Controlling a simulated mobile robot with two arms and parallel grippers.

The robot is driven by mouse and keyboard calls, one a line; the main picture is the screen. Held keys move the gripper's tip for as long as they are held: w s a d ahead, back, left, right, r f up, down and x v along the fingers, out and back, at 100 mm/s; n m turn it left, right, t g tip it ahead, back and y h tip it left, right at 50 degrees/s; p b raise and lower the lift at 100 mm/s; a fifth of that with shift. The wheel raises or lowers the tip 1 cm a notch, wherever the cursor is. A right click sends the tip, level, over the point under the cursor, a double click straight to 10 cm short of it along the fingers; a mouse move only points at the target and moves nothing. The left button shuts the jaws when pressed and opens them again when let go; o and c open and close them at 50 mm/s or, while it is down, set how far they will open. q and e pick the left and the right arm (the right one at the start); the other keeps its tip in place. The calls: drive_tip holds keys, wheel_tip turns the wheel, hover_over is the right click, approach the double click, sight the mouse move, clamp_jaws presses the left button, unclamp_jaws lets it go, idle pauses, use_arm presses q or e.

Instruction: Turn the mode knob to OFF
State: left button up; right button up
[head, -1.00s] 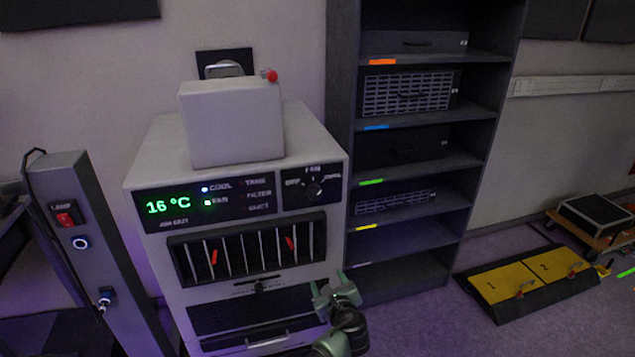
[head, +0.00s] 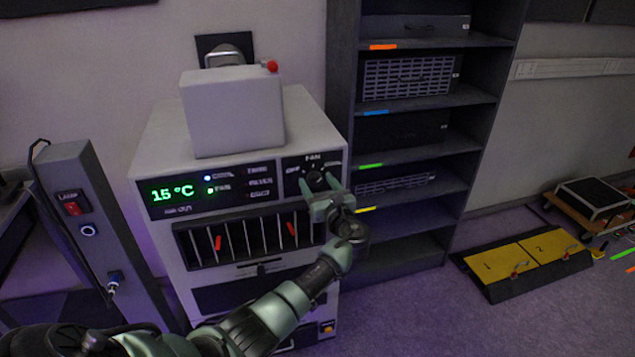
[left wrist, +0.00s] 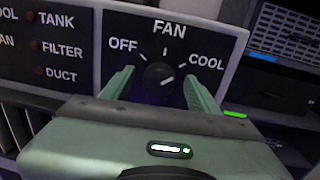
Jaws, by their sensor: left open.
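The mode knob (head: 315,177) is a black round dial on the dark panel at the upper right of the white cooling unit (head: 160,160). In the left wrist view, the knob (left wrist: 160,77) has OFF at its left, FAN above and COOL at its right. Its pale pointer mark appears to lie toward the COOL side. My left gripper (head: 318,186) is open in front of the knob. In the left wrist view its green fingers (left wrist: 158,78) stand on either side of the knob, with gaps visible. The knob's lower part is hidden by the gripper. My right gripper is not in view.
The unit's green display (head: 173,192) reads 15 °C. A vent with upright slats (head: 250,238) lies below the panel. A dark shelf rack (head: 340,90) stands close at the right. A post with a red lamp switch (head: 73,208) stands at the left.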

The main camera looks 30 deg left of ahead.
use_arm(q)
clamp_jaws()
